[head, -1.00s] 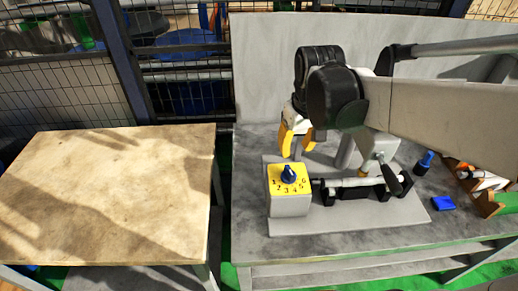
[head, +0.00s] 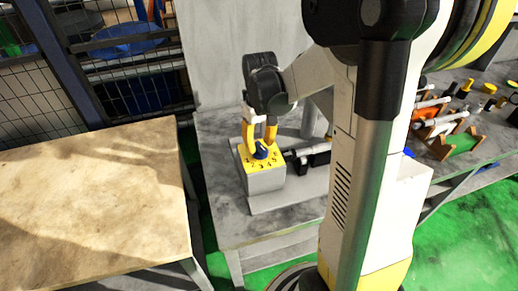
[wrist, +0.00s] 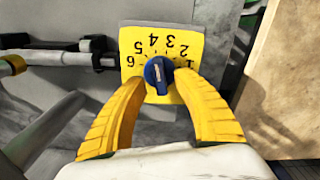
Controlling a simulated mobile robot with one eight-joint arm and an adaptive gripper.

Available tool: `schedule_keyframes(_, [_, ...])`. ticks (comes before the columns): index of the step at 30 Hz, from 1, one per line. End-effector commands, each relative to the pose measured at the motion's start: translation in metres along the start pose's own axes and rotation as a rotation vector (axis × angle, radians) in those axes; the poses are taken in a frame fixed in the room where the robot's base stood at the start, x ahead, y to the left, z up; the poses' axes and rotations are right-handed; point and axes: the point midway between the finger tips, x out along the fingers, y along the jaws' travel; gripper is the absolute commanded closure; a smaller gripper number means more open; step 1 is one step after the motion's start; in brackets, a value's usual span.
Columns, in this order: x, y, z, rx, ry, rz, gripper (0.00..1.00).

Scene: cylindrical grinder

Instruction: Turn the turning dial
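The turning dial is a blue knob (head: 261,151) on the yellow numbered top (head: 249,164) of a grey box. In the wrist view the knob (wrist: 158,74) stands in the middle of the yellow face (wrist: 163,48), whose numbers appear upside down. My gripper (head: 260,141) is over the box, pointing down. In the wrist view the gripper's yellow fingertips (wrist: 159,80) are on either side of the knob, very close to it. I cannot tell whether both touch it. Some numbers are partly hidden, and the number the knob points to is unclear.
A cylindrical workpiece assembly (head: 312,150) lies beside the box on the grey bench (head: 225,215). A wooden table (head: 95,205) stands to the left. A rack with parts (head: 455,140) is at the right. A grey panel (head: 215,50) rises behind the bench.

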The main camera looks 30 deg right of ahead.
Motion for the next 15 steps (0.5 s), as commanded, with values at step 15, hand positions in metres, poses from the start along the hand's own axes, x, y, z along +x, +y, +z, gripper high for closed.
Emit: schedule_keyframes(15, [0.0115, -0.0001, 0.0001, 0.0, 0.0, 0.0, 0.9])
